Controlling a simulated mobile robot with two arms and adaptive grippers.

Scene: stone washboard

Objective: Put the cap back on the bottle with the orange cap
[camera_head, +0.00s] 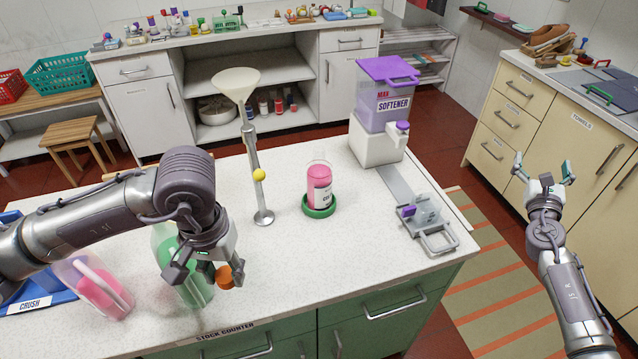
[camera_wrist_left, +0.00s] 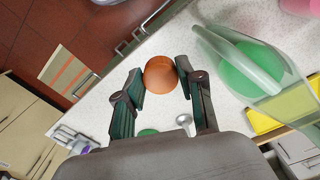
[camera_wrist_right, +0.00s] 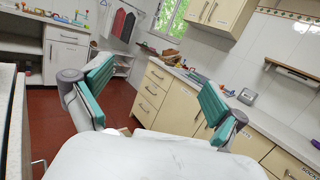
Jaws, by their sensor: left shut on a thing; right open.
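My left gripper (camera_head: 212,272) is shut on an orange cap (camera_head: 225,278). The cap also shows between the fingertips in the left wrist view (camera_wrist_left: 160,74). A clear bottle with green liquid (camera_head: 188,290) stands on the counter just behind and left of that gripper, partly hidden by it. It also shows beside the fingers in the left wrist view (camera_wrist_left: 245,65); the cap is apart from it. A clear bottle with pink liquid (camera_head: 98,288) stands further left. I cannot tell from its mouth which bottle the cap fits. My right gripper (camera_head: 543,170) is open and empty, off the counter's right side.
On the white counter (camera_head: 280,270) stand a labelled pink bottle (camera_head: 319,185) in a green ring, a funnel on a stand (camera_head: 237,85), a purple softener dispenser (camera_head: 385,105) and a metal fixture (camera_head: 430,222). A blue tray (camera_head: 55,285) lies at left. The counter's front middle is clear.

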